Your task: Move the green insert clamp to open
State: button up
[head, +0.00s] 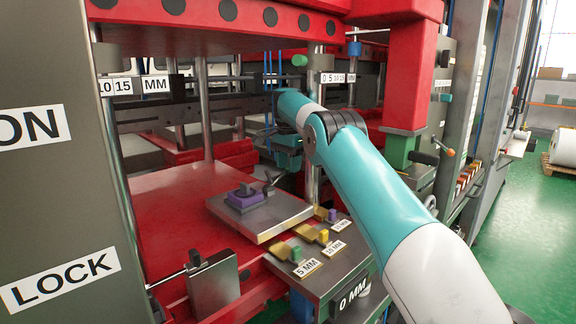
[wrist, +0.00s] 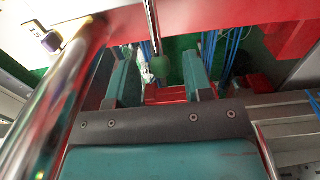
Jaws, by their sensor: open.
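A dark green knob on a thin metal rod (wrist: 152,25), which I take for the green insert clamp's handle (wrist: 160,66), shows in the wrist view. My gripper (wrist: 160,58) is open, and its two teal fingers stand left and right of the knob, with visible gaps on both sides. I cannot tell how deep the knob sits between them. In the head view, my gripper (head: 283,142) is inside the red press, partly hidden behind my arm. A green knob (head: 299,60) shows above it there; I cannot tell whether it is the same knob.
A shiny column (wrist: 62,90) runs close along the left in the wrist view. In the head view, a metal plate (head: 283,222) bears a purple block (head: 247,198). Yellow, green and purple pieces stand by labels in front. A dark LOCK panel (head: 50,210) stands left.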

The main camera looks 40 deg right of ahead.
jog(key=shift+r+p, duration=1.5)
jog(key=shift+r, duration=0.7)
